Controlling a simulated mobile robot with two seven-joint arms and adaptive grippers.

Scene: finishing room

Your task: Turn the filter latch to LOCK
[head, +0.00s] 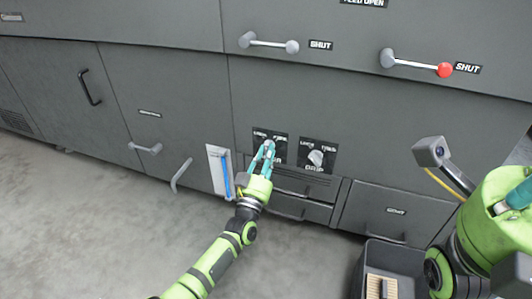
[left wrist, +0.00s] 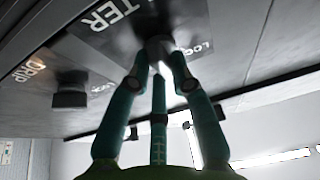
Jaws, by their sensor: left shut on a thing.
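The filter latch (left wrist: 157,46) is a small dark knob on a black plate in the left wrist view, with "TER" and "LOC" lettering showing beside it. My left gripper (head: 266,149) has its teal fingers shut on this latch. In the head view the fingers hide most of the knob and part of its plate (head: 283,141). I cannot tell which way the latch points. The similar DRIP latch (head: 316,157) is to the right, apart from the gripper; it also shows in the left wrist view (left wrist: 70,92). My right gripper (head: 515,197) shows only in part at the right edge.
Several bar handles stick out of the grey cabinets, one with a red knob (head: 445,70) beside a SHUT label. A blue gauge strip (head: 225,177) is left of the left gripper. An open dark bin (head: 362,268) stands on the floor below. The floor at left is clear.

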